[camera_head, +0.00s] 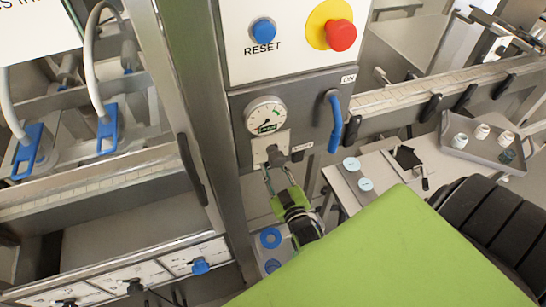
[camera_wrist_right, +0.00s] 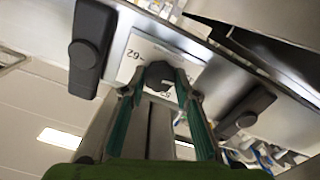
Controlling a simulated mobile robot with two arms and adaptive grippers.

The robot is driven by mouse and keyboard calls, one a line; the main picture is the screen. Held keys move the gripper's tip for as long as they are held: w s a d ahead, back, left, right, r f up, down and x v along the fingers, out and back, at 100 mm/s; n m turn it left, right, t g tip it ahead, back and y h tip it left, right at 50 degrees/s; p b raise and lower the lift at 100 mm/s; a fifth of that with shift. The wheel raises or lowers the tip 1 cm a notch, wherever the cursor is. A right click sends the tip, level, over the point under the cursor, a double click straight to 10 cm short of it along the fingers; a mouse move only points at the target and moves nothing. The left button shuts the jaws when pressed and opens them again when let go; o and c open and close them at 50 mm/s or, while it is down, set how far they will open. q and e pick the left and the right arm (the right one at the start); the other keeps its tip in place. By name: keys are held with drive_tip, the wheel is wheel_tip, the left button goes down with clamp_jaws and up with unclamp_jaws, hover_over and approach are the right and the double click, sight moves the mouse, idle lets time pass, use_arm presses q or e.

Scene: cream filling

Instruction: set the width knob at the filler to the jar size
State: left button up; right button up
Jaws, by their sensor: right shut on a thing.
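A dark knob (camera_wrist_right: 160,75) sits on a white plate (camera_wrist_right: 140,48) with printed numbers; "62" is readable, upside down, in the right wrist view. In the head view the knob (camera_head: 275,157) is on a small pale plate under a round gauge (camera_head: 266,116) on the filler column. My right gripper (camera_head: 276,180) reaches up to it from below. In the right wrist view its two fingers (camera_wrist_right: 160,92) are closed on the knob's sides. The knob's pointer setting cannot be read. My left gripper is not in view.
A blue lever (camera_head: 335,122) hangs right of the gauge. Above are a blue reset button (camera_head: 263,31) and a red stop button (camera_head: 341,35). Several jars stand in a grey tray (camera_head: 470,155) at right.

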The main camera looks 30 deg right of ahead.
drive_tip(key=shift+n, duration=0.4)
drive_tip(key=o, duration=1.1)
drive_tip(key=v, duration=0.7)
drive_tip(key=shift+s, duration=0.25)
